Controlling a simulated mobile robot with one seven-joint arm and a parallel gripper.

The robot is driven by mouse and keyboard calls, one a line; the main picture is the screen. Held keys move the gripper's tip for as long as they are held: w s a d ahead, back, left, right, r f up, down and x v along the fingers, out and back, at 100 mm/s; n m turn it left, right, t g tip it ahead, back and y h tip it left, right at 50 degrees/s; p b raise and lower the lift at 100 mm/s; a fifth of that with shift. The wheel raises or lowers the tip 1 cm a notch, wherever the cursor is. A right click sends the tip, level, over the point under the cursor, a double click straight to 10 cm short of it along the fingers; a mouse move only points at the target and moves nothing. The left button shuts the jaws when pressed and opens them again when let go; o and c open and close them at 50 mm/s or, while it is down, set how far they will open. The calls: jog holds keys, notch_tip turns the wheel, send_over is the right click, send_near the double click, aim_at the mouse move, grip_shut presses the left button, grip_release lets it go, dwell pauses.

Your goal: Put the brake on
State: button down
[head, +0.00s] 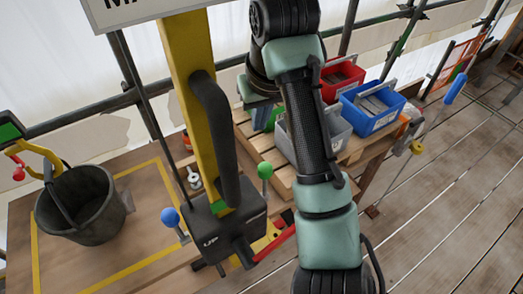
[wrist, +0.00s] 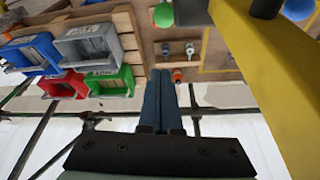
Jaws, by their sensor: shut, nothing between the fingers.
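A dark control box (head: 225,232) marked "UP" is mounted on a yellow post (head: 190,75). It carries a lever with a blue knob (head: 170,217), a lever with a green knob (head: 265,171), and a red handle (head: 274,243) low at its right side. No readable label shows which one is the brake. My gripper (wrist: 160,78) is shut and empty in the wrist view. Its blue fingers point toward the green knob (wrist: 163,15), apart from it. In the head view my arm covers part of the scene and the fingertips are not clear.
Red (head: 342,78), blue (head: 372,108) and grey (head: 318,132) crates, with a green one partly hidden, stand on a wooden pallet right of the post. A dark bucket (head: 80,205) stands at left. The plank floor (head: 455,190) at right is mostly clear.

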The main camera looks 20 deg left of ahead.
jog(key=shift+f, duration=0.1)
jog(key=p, duration=0.2)
send_over(265, 183)
jog(key=w+a, duration=0.2)
notch_tip(265, 183, down, 9)
jog(key=shift+d+f, duration=0.15)
jog(key=shift+w+b, duration=0.15)
jog(key=shift+b, duration=0.3)
